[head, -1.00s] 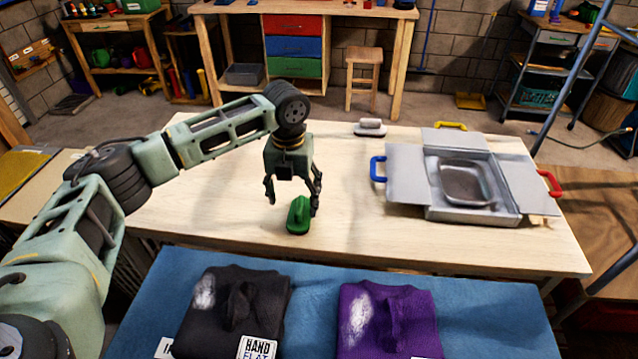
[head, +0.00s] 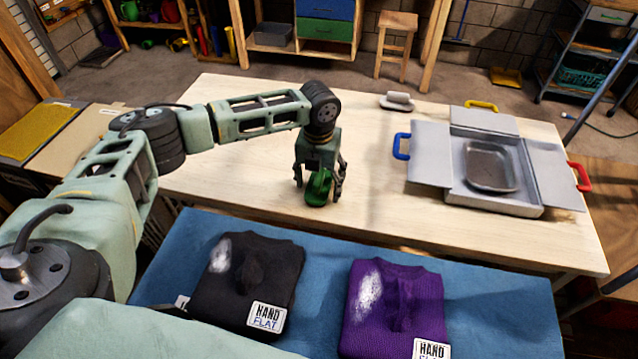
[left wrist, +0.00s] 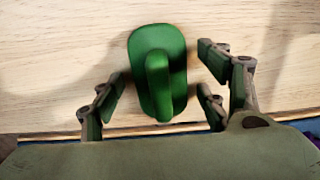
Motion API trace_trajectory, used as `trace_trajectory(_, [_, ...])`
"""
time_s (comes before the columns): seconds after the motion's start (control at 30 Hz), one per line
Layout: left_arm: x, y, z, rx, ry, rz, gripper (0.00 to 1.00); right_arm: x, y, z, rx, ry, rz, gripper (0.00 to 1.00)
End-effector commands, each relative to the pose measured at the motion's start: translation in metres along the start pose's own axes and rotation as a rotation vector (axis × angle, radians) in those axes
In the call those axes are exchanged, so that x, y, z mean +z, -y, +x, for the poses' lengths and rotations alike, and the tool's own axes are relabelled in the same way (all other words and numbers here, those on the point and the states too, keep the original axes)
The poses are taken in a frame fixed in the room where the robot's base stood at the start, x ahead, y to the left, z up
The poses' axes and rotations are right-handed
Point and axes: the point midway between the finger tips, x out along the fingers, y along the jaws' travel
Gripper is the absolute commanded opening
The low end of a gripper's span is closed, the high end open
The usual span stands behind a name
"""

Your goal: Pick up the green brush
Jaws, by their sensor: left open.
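The green brush (head: 318,188) stands on the pale wooden table near its front edge, its handle rising from an oval base. My left gripper (head: 319,183) is over it, pointing down, with its fingers spread on either side of the brush. In the left wrist view the brush (left wrist: 157,75) lies between the open fingers of my left gripper (left wrist: 163,97). Gaps show between the fingers and the brush, so it is not gripped. My right gripper is not in view.
A grey box with open flaps (head: 437,168) and a metal tray (head: 490,166) inside stands to the right. A grey-handled brush (head: 397,101) lies at the back. A blue mat (head: 500,300) in front holds a black sweater (head: 245,285) and a purple sweater (head: 395,305). The table's middle is clear.

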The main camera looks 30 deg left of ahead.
Motion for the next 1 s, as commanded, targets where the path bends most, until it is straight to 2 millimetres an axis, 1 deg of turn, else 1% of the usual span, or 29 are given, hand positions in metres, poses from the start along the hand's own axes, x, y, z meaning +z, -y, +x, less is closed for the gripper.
trace_trajectory(0.13, [-0.0001, 0.0, 0.0001, 0.0, 0.0, 0.0, 0.67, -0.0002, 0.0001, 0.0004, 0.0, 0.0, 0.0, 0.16])
trace_trajectory(0.7, [0.0, -0.0001, -0.0004, 0.0, 0.0, 0.0, 0.18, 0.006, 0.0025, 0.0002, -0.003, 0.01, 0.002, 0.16])
trace_trajectory(1.0, [0.0004, 0.0, -0.0028, 0.0, 0.0, -0.001, 0.18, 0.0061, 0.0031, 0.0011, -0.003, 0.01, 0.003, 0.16])
